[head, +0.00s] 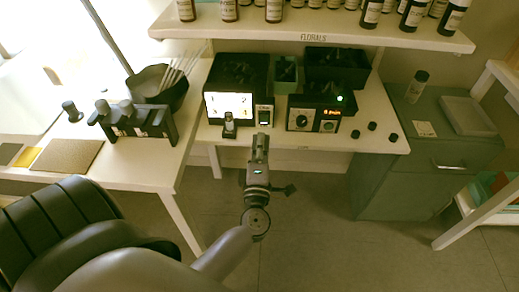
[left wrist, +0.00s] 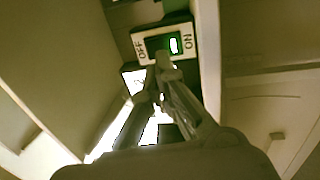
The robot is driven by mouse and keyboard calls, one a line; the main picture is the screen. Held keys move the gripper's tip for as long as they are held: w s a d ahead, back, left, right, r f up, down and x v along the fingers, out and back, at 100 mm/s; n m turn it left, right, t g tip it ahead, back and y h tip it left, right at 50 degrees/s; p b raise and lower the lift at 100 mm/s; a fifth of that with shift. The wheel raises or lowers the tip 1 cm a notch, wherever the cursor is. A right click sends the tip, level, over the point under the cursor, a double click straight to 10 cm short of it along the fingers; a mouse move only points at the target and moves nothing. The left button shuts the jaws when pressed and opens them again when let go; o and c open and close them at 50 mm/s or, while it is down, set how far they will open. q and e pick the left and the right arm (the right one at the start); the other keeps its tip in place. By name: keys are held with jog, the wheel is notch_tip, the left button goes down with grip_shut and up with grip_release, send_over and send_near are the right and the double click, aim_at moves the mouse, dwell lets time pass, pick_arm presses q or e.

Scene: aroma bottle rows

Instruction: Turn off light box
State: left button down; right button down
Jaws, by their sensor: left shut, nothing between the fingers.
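The light box (head: 227,106) stands on the white table, and its front panel glows bright white. Its switch (head: 264,113) sits at the panel's right side. In the left wrist view the switch (left wrist: 163,45) is a dark green rocker in a pale plate marked OFF and ON, with a green light lit near ON. My left gripper (head: 262,139) is shut and empty, pointing at the switch from the front. In the left wrist view its fingertips (left wrist: 165,62) overlap the switch's lower edge; I cannot tell whether they touch. My right gripper is not in view.
A small bottle (head: 229,126) stands before the glowing panel. A black device with dials (head: 314,119) and several dark caps (head: 372,126) lie to the right. A shelf of bottles (head: 320,29) hangs above.

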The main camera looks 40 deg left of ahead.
aim_at(262, 118)
pick_arm(q)
jog(key=x, duration=0.4)
jog(key=shift+w+a, duration=0.25)
jog(key=shift+w, duration=0.1)
jog(key=shift+w+a, duration=0.1)
jog(key=shift+w, duration=0.05)
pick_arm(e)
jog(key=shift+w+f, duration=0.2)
